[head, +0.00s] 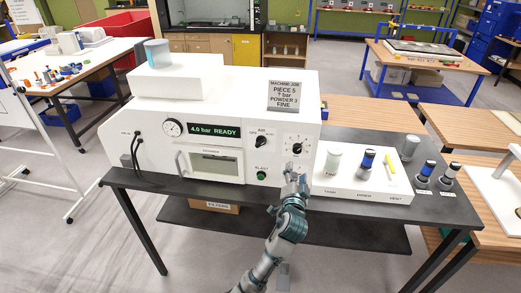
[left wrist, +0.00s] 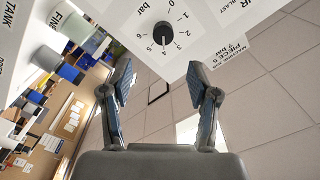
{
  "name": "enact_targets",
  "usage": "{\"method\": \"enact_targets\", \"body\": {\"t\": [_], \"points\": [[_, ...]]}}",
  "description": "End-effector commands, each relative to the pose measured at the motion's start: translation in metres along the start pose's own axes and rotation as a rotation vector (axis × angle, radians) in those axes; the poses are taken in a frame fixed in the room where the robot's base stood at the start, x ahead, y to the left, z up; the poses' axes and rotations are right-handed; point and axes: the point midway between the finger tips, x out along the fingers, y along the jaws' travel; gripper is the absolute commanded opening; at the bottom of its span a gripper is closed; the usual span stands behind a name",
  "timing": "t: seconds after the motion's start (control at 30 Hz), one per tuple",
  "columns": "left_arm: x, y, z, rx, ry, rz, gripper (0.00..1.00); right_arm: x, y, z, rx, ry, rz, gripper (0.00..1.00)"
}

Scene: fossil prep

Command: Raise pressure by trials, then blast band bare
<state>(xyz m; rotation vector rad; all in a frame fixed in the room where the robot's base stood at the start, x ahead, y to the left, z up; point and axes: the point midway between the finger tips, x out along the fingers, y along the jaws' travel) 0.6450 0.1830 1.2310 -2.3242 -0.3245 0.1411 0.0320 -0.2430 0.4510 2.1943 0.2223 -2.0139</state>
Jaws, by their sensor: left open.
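The white blasting machine (head: 225,105) stands on a dark table, and its display (head: 214,130) reads "4.0 bar READY". A black pressure knob (head: 297,148) sits on its right front panel. In the left wrist view the knob (left wrist: 160,38) has a scale around it, and its pointer appears to be at 4. My left gripper (head: 294,174) is open just in front of and below this knob, with nothing between its fingers; they also frame the knob from below in the left wrist view (left wrist: 160,70). A job sign (head: 284,95) reads "PIECE 5, ? bar, POWDER 3 FINE". The blasting window (head: 214,164) shows no clear piece. My right gripper is not in view.
The AIR switch (head: 262,141) and green READY lamp (head: 261,175) are left of the knob. A white holder (head: 345,187) to the right carries jars and a yellow stick (head: 391,168). Banded jars (head: 424,174) stand beside it. Hoses hang at the machine's left.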

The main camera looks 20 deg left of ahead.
Motion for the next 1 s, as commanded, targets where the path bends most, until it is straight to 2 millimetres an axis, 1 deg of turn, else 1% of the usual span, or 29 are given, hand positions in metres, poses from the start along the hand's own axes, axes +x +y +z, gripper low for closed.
{"method": "enact_targets", "body": {"t": [0.4, 0.43, 0.47, 0.5, 0.57, 0.6, 0.63, 0.67, 1.0], "points": [[0.0001, 0.0, 0.0001, 0.0, 0.0, 0.0, 0.6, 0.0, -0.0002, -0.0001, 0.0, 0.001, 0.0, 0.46], [0.0, 0.0, 0.0, 0.0, 0.0, 0.0, 0.55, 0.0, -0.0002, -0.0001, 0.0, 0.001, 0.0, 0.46], [0.0, 0.0, 0.0, 0.0, 0.0, 0.0, 0.48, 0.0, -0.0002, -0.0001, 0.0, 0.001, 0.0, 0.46], [0.0, 0.0, 0.0, 0.0, 0.0, 0.0, 0.38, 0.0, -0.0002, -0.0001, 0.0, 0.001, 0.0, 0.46], [0.0, 0.0, 0.0001, 0.0, 0.0, 0.0, 0.23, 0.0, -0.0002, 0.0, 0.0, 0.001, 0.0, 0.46], [0.0, 0.0, 0.0, 0.0, 0.0, 0.0, 0.13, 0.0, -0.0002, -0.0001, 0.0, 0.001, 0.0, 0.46], [0.0, 0.0, 0.0, 0.0, 0.0, 0.0, 0.05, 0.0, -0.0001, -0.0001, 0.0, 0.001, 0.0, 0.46], [0.0, 0.0, 0.0, 0.0, 0.0, 0.0, 0.0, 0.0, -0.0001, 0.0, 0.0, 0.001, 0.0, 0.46], [0.0, 0.0, 0.0, 0.0, 0.0, 0.0, 0.0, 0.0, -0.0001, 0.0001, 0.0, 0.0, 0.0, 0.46]]}}
